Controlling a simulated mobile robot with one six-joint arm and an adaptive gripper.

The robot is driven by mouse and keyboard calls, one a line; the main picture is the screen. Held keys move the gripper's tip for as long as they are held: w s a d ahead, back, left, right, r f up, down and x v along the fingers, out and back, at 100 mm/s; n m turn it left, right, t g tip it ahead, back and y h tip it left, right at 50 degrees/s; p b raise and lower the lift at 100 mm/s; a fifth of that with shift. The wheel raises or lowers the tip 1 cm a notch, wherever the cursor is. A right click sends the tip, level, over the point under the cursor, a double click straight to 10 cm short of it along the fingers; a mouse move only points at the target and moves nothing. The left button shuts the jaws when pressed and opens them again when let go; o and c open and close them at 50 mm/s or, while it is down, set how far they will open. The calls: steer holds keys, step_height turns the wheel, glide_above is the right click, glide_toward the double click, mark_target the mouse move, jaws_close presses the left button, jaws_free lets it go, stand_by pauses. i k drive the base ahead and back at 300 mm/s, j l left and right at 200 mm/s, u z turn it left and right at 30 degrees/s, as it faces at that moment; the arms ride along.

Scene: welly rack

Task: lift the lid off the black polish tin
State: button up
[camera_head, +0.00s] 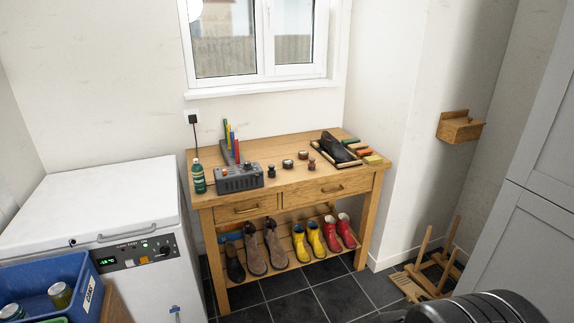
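Two small round dark tins, a nearer one (288,164) and a farther one (303,155), lie flat in the middle of the wooden workbench top (330,180). I cannot read their labels or tell which is the black polish tin, nor whether a lid is loose. Two small dark upright items, one on the left (271,171) and one on the right (312,163), stand beside the tins; they are too small to make out. My gripper is not in view; a dark rounded part at the lower right seems to be mine, apart from the bench.
A grey box (238,178) and a green bottle (198,177) stand on the bench's left. A tray (322,155) holding a dark shoe and several coloured blocks (372,160) are at right. Boots fill the lower shelf. A white chest freezer (90,205) stands left; floor before the bench is clear.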

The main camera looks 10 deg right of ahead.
mark_target(288, 163)
steer(key=i+l+u, duration=0.1)
steer(key=i, duration=0.4)
steer(key=i+l, duration=0.15)
steer(key=i, duration=0.35)
steer(key=i+l+u, duration=0.15)
steer(key=i, duration=0.35)
steer(key=i+l+u, duration=0.1)
steer(key=i+l, duration=0.15)
steer(key=i, duration=0.25)
steer(key=i+l, duration=0.25)
steer(key=i, duration=0.25)
steer(key=i+l+u, duration=0.15)
steer(key=i, duration=0.3)
steer(key=l, duration=0.05)
